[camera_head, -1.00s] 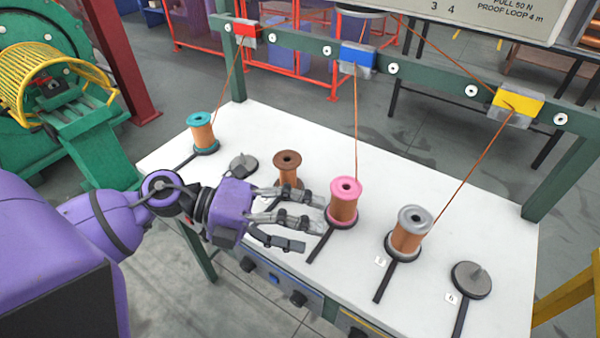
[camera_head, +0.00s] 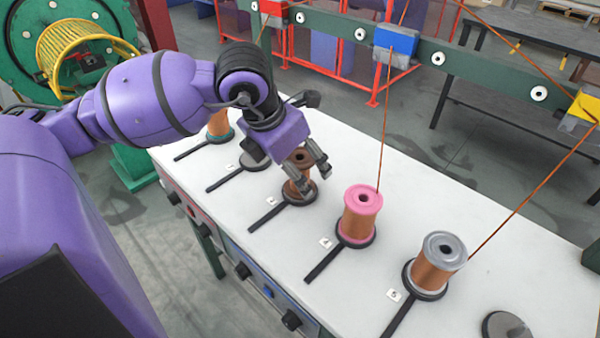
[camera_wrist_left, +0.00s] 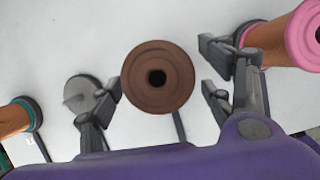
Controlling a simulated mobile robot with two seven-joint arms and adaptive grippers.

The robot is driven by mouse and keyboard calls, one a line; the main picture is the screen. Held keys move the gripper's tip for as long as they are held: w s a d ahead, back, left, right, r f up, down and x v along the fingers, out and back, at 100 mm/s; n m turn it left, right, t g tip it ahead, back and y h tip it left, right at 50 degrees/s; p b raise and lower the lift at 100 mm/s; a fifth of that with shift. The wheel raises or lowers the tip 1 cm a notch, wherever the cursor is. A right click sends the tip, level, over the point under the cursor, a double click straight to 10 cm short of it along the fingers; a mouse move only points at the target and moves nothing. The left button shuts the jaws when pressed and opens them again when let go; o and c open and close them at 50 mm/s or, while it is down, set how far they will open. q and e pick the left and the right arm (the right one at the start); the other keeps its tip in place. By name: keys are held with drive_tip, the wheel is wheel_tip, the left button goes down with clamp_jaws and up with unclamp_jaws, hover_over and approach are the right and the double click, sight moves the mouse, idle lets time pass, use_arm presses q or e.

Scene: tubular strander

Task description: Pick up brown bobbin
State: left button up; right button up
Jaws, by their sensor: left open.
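The brown bobbin (camera_head: 299,168) stands upright on its round black base on the white table, its copper winding partly hidden by my fingers in the head view. In the left wrist view the top flange of the brown bobbin (camera_wrist_left: 158,77) lies between my spread fingers. My left gripper (camera_head: 313,181) reaches down over it from behind and left. My right gripper is not in view.
The pink bobbin (camera_head: 359,214) stands close to the right, with the grey bobbin (camera_head: 437,263) beyond it. An empty holder (camera_head: 254,159) and a teal bobbin (camera_head: 219,125) are to the left. Copper wires (camera_head: 385,120) rise to the green rail.

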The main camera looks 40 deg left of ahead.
use_arm(q)
drive_tip(key=shift+x, duration=0.95)
drive_tip(key=shift+c, duration=0.5)
drive_tip(key=c, duration=1.2)
drive_tip(key=shift+r, duration=0.1)
